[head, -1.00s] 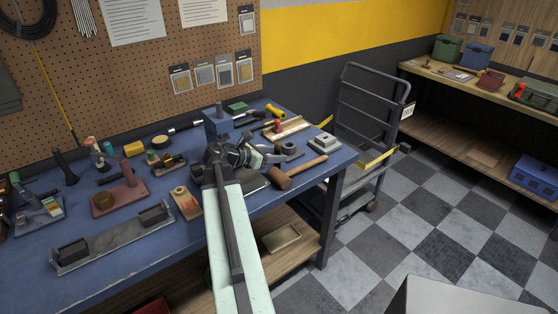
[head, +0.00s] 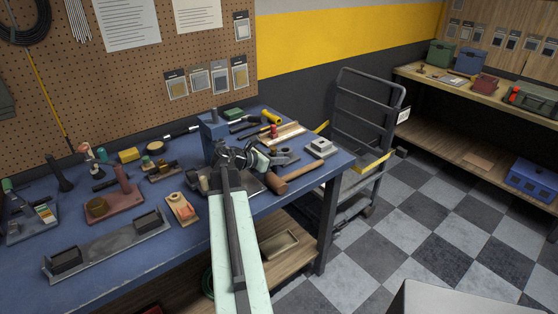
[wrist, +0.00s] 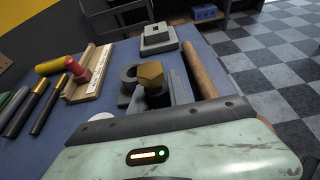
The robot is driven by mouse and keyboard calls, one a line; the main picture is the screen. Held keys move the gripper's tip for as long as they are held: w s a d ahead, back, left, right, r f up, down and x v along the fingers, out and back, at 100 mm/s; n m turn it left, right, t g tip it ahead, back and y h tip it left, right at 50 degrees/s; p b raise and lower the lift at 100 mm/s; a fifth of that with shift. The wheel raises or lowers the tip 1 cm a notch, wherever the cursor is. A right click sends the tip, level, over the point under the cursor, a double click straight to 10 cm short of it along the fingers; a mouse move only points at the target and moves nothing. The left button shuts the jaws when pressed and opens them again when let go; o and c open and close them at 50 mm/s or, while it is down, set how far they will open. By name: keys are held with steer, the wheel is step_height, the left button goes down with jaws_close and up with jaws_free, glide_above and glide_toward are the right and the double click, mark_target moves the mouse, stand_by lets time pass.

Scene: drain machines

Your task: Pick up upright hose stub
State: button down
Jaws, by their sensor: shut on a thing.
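In the wrist view the upright hose stub (wrist: 153,92) is a short dark cylinder with a brass hexagonal top. It stands upright between the fingers of my gripper (wrist: 155,88), which is shut on it. The stub's lower end is hidden behind the pale green gripper housing, so I cannot tell whether it touches the bench. In the head view my gripper (head: 262,162) is low over the right part of the blue bench (head: 125,250), and the stub cannot be made out there.
A red knob (head: 274,131) stands on a wooden strip behind. A blue block (head: 213,128) rises behind-left. A cart (head: 370,115) stands past the bench's right end.

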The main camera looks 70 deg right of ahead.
step_height(320, 180, up, 8)
steer(key=p, duration=0.7)
steer(key=w+a, duration=0.5)
steer(key=a, duration=0.2)
steer(key=w+a+f, duration=0.1)
steer(key=w+a, duration=0.3)
steer(key=a, duration=0.4)
steer(key=shift+w+b, duration=0.35)
